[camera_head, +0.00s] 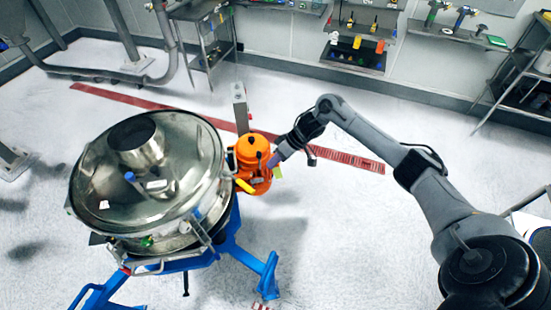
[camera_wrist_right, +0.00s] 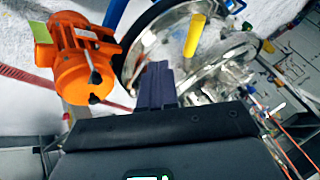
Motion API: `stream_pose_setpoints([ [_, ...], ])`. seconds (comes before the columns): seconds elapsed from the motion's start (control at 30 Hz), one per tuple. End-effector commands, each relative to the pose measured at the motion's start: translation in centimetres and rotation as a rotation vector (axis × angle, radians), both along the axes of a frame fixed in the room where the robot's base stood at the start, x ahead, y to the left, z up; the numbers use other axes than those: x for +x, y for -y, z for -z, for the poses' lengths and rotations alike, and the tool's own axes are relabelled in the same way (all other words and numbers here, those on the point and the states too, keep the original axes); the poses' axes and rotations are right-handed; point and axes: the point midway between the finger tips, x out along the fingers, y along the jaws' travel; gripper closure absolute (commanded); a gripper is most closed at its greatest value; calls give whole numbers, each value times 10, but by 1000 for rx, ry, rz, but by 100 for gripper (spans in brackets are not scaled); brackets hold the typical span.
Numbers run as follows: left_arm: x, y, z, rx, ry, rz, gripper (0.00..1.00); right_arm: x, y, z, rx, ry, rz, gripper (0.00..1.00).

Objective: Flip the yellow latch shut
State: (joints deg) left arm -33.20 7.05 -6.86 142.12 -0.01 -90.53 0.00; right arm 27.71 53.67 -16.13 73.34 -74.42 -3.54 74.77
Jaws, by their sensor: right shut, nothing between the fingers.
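The yellow latch (camera_head: 245,186) sticks out from the right side of the round metal sifter (camera_head: 95,180), near the orange motor. In the right wrist view a yellow latch handle (camera_wrist_right: 194,36) stands out from the sifter's metal rim, just beyond my fingertips and slightly to their right. My right gripper (camera_head: 273,161) is beside the orange motor, to the upper right of the latch. Its purple fingers (camera_wrist_right: 157,84) are shut and empty, and they look apart from the handle. The latch's lower part is partly hidden in both views. My left gripper is out of view.
The orange motor (camera_head: 251,158) stands close to the gripper and also fills the left of the right wrist view (camera_wrist_right: 75,58). The sifter rests on a blue frame (camera_head: 262,270). Shelves with tools line the back wall.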

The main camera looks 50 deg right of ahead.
Motion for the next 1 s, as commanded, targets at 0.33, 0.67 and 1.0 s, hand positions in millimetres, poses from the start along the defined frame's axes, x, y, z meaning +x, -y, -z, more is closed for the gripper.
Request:
stream_pose_setpoints([
  [0.33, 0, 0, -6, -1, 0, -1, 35, 24, -32, 50, 2, -2, 0, 100],
  [0.67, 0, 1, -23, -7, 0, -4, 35, 23, -66, 49, -1, 0, -1, 100],
  [1.0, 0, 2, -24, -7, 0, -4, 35, 23, -71, 50, -1, -1, 0, 100],
])
